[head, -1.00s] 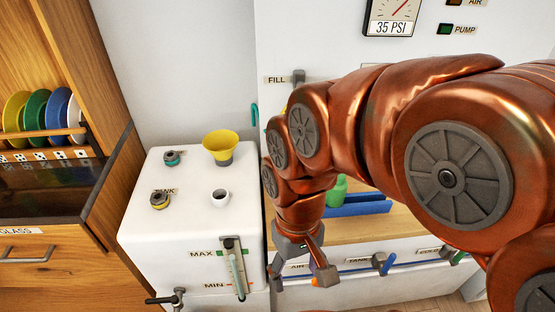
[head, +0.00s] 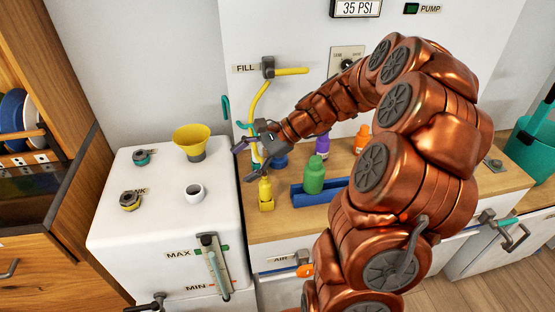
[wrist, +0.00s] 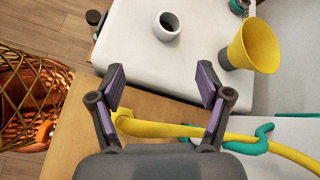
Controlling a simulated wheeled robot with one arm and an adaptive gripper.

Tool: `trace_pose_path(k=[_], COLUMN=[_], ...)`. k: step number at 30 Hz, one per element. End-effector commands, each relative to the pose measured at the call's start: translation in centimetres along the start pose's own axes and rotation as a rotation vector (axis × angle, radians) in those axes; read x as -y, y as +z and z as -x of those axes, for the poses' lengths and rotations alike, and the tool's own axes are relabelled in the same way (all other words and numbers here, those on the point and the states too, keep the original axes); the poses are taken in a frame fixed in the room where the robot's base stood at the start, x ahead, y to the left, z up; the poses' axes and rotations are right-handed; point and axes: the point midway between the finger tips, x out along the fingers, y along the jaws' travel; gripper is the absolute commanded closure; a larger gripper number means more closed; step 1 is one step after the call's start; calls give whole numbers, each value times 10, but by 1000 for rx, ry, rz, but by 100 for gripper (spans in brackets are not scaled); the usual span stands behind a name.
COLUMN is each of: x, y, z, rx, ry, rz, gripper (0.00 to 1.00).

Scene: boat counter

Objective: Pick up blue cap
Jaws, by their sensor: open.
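No cap is plainly blue. A teal-and-grey round cap (head: 143,157) lies on the white tank top at the back left, and a yellow-and-grey one (head: 130,200) lies in front of it. The teal cap is partly visible at the wrist view's top edge (wrist: 238,5). A blue object (head: 280,160) on the wooden counter is mostly hidden behind my gripper; I cannot tell what it is. My gripper (head: 246,162) is open and empty, right of the tank above the counter's left end. In the wrist view, a yellow hose passes below the open fingers (wrist: 161,90).
A yellow hose (head: 262,98) hangs from the FILL valve. Yellow, green, purple and orange bottles and a blue tray (head: 312,195) stand on the counter.

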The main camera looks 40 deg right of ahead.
Motion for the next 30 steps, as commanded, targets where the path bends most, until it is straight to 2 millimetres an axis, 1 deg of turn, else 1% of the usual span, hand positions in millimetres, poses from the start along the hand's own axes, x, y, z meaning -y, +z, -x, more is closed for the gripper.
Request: trace_pose_path(k=[1,3,5,6,7,9,12,15,18,22,30], x=[9,19,27,30,33,35,33,28,25,25,37], y=[-23,-50,-73,-89,-101,-126,-158,-180,-194,-200,-201], z=[8,21,34,42,48,60,72,78,82,81,60], rx=[10,28,41,49,57,75,102,122,132,139,137], ry=[-57,-132,-195,-234,-264,-323,-385,-424,-446,-458,-458], rz=[-71,-168,-247,-298,-337,-423,-535,-618,-665,-690,-692], gripper=[23,23,23,23,23,23,23,23,23,23,23])
